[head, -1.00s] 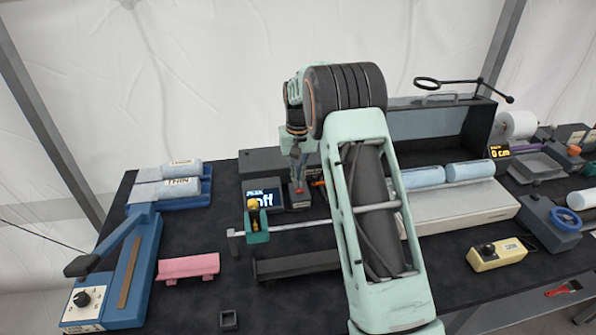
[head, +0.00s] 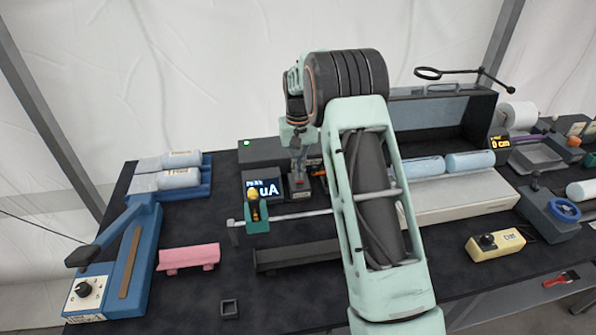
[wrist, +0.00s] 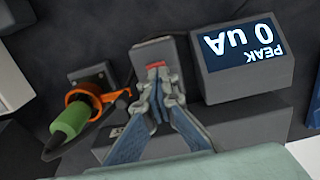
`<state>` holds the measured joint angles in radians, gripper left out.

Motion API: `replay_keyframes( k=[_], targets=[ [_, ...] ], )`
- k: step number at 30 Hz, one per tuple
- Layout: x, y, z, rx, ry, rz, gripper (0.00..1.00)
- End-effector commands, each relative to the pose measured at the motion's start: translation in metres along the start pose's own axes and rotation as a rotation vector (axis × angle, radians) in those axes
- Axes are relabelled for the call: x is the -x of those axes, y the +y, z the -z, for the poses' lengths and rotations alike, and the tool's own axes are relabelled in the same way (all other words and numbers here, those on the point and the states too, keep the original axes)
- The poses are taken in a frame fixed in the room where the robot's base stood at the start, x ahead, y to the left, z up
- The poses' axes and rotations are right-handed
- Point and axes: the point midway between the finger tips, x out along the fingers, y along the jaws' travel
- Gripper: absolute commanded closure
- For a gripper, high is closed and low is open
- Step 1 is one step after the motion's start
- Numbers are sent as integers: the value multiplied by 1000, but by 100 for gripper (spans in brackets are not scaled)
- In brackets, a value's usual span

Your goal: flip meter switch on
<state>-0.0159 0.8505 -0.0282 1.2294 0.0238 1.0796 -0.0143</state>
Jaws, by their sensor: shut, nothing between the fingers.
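The meter (head: 264,187) is a dark box with a lit screen. Its screen also shows in the wrist view (wrist: 243,62), upside down, reading "PEAK 0 uA". The switch box (wrist: 158,57) is a small dark block beside the meter, with a red part (wrist: 157,65) at my fingertips. In the head view the switch box (head: 299,189) stands just right of the meter under my gripper (head: 297,172). My gripper (wrist: 156,95) is shut and empty, with its fingertips at the red part. The fingertips hide some of the switch, and I cannot tell whether they touch it.
A green and orange plug-like part (wrist: 76,117) with a black cable lies left of my gripper in the wrist view. A rail with a yellow-topped slider (head: 255,208) stands in front of the meter. A dark box (head: 262,152) with a green light stands behind.

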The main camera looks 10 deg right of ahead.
Motion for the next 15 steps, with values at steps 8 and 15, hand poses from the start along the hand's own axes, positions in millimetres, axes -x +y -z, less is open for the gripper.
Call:
replay_keyframes(
  k=[8,15],
  targets=[
    [-1,0,-7,0,-22,0,100],
    [48,0,-3,0,-7,0,100]
  ],
)
